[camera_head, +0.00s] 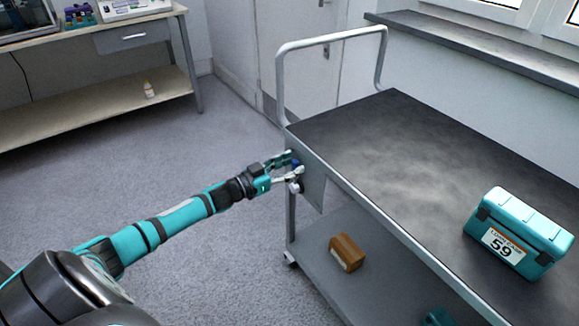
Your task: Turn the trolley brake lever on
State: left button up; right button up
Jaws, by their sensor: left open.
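The trolley (354,132) stands at the right, with a dark top, a grey frame and a tubular handle. A grey plate on its left end carries the small brake lever, which shows a blue part (295,163). My left gripper (293,169) is at that plate, with its fingers open around or beside the blue part; I cannot tell which, nor whether they touch it. The fingers partly hide the lever. My right gripper is not in view.
A teal case (518,233) marked 59 sits on the trolley top. A brown box (346,253) lies on the lower shelf. A workbench (95,95) with a small bottle (149,89) stands at the back left. The floor between is clear.

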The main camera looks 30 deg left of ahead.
pick_arm(q)
grip_shut()
dwell(0.3)
